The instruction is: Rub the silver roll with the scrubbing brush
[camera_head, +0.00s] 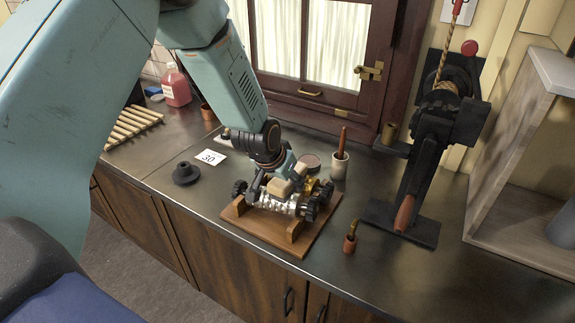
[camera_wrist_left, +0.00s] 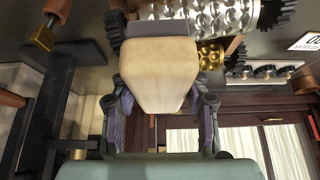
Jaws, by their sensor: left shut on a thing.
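The silver roll (camera_head: 284,205), with a dimpled shiny surface and black toothed wheels, lies across a wooden stand (camera_head: 247,228) on the counter. It also shows at the top of the left wrist view (camera_wrist_left: 222,14). My left gripper (camera_head: 287,184) is shut on the scrubbing brush (camera_head: 279,187), directly over the roll. In the left wrist view, the brush's pale wooden block (camera_wrist_left: 158,75) sits between the fingers, its dark bristle end (camera_wrist_left: 155,28) against or just over the roll. I cannot tell if they touch. My right gripper is out of view.
A gold roller (camera_wrist_left: 209,55) is just behind the silver roll. A black knob-like piece (camera_head: 186,173) is left, beside a card (camera_head: 209,157).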

